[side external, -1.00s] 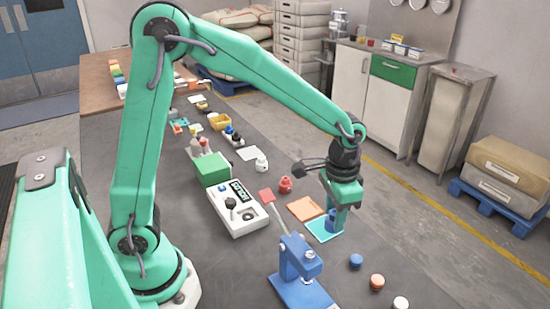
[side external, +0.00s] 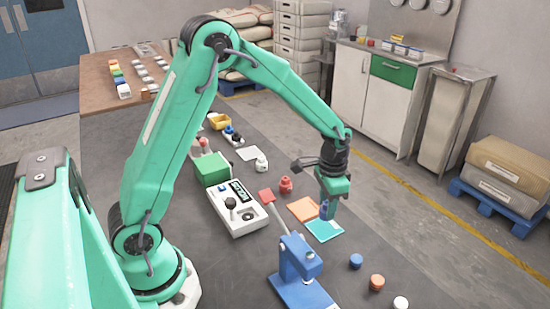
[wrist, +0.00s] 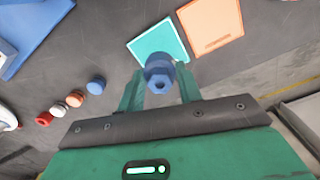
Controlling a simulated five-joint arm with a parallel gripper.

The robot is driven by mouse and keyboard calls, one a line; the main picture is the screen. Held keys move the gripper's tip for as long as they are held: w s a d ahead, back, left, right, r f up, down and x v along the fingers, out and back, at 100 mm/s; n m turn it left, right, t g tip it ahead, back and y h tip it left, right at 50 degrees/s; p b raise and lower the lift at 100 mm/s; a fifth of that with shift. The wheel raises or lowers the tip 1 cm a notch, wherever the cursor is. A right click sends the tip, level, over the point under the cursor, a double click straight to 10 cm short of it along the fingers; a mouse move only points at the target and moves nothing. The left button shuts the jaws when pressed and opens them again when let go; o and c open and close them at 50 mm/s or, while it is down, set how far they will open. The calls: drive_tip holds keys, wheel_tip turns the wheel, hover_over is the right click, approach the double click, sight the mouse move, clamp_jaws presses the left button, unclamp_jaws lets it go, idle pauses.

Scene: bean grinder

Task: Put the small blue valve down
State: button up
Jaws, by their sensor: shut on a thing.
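My gripper (side external: 331,204) is shut on the small blue valve (side external: 324,209). In the wrist view the valve (wrist: 159,74) sits between the two fingers of my gripper (wrist: 160,88). A cyan mat (side external: 324,232) lies just below the valve in the side view, beside an orange mat (side external: 302,208). In the wrist view the valve overlaps the edge of the cyan mat (wrist: 158,40), with the orange mat (wrist: 212,24) to the right. I cannot tell exactly how high the valve is held.
A blue lever press (side external: 298,262) stands in front of the mats. A red valve (side external: 285,185) is behind them. A white control box (side external: 238,210) is to the left. Blue (side external: 356,261), orange (side external: 377,282) and white (side external: 401,302) round pieces lie at the front right.

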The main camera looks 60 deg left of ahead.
drive_tip(key=shift+f, duration=1.9)
drive_tip(key=shift+f, duration=0.15)
drive_tip(key=o, duration=1.1)
wheel_tip(320, 180, up, 11)
drive_tip(key=shift+r, duration=0.65)
drive_tip(key=shift+r, duration=0.1)
